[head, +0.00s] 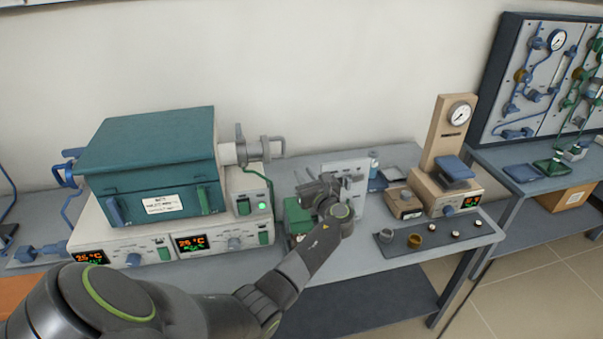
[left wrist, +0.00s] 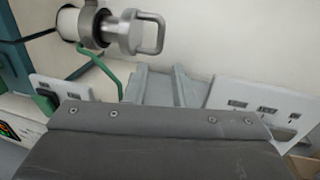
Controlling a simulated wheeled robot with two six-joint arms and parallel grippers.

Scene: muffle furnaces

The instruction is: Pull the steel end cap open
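The steel end cap (head: 265,148) is at the right end of the pale tube that sticks out of the teal furnace (head: 150,165). It has a U-shaped handle facing right. In the left wrist view the cap (left wrist: 124,33) is at the upper left, close against a grey collar on the tube. My left gripper (head: 310,186) is to the right of and nearer than the cap, over the table, apart from the handle. Its two fingers (left wrist: 162,82) show spread, with nothing between them in the left wrist view. My right gripper is not in view.
A green box (head: 298,215) and a white upright panel (head: 346,184) stand close to my left gripper. A green hose hangs below the tube. A beige press with a gauge (head: 456,125) and a tray of small cups (head: 434,235) are to the right.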

